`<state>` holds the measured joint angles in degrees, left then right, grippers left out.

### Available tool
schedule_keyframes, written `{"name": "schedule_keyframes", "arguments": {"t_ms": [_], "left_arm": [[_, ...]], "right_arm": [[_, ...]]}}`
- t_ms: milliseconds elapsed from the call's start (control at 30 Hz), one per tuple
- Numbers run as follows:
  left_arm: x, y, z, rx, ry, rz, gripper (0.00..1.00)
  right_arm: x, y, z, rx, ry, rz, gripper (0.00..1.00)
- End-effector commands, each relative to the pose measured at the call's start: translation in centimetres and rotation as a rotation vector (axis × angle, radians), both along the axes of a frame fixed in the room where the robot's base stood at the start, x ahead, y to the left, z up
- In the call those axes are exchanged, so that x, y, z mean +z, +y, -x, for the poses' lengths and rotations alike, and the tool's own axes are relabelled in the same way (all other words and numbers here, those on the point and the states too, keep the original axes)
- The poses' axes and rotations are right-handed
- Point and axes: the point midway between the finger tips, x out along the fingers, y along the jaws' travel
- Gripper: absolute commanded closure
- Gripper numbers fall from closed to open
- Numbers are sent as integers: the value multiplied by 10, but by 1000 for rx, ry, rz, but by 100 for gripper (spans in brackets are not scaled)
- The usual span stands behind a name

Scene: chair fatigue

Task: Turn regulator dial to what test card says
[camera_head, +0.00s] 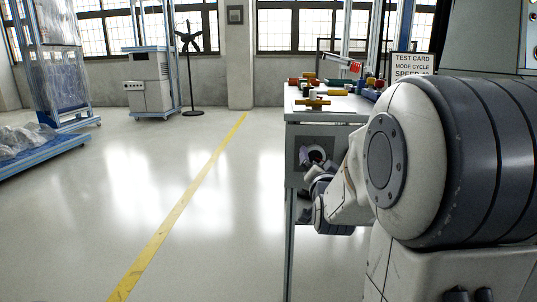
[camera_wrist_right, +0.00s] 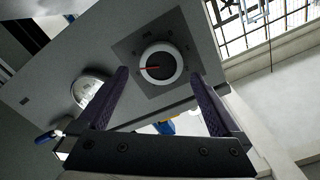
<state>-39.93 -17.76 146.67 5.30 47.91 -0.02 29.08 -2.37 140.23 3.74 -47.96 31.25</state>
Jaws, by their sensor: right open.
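The regulator dial (camera_wrist_right: 165,62) is round with a white rim, a dark face and a red pointer line, on a dark square plate. In the right wrist view the red line points to the left; the plate's markings are too small to read. The dial also shows in the head view (camera_head: 316,153), partly behind my right gripper (camera_head: 314,170). In the wrist view my right gripper (camera_wrist_right: 158,76) is open, its fingers on either side of the dial's lower part; contact cannot be told.
The dial's panel is on the front of a workbench (camera_head: 300,116) with several coloured parts on top. A shiny round part (camera_wrist_right: 88,90) sits left of the dial. Open floor (camera_head: 140,190) with a yellow line lies left; a wrapped pallet (camera_head: 40,143) stands far left.

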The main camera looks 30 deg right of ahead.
Motion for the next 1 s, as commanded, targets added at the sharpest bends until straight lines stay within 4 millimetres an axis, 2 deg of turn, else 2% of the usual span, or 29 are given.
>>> {"name": "schedule_keyframes", "arguments": {"t_ms": [200,500,667,700,733,867,1000], "left_arm": [[2,0,0,0,0,0,50],[2,0,0,0,0,0,50],[2,0,0,0,0,0,50],[2,0,0,0,0,0,50],[2,0,0,0,0,0,50],[1,0,0,0,0,0,50],[-1,0,0,0,0,0,50]], "right_arm": [[0,-6,-9,6,0,0,0],[0,-7,-10,6,0,0,0],[0,-7,-10,6,0,0,61],[0,-7,-10,6,0,0,76],[0,-7,-10,6,0,0,82],[0,-7,-10,6,15,24,82],[0,-7,-10,5,83,137,82]]}}
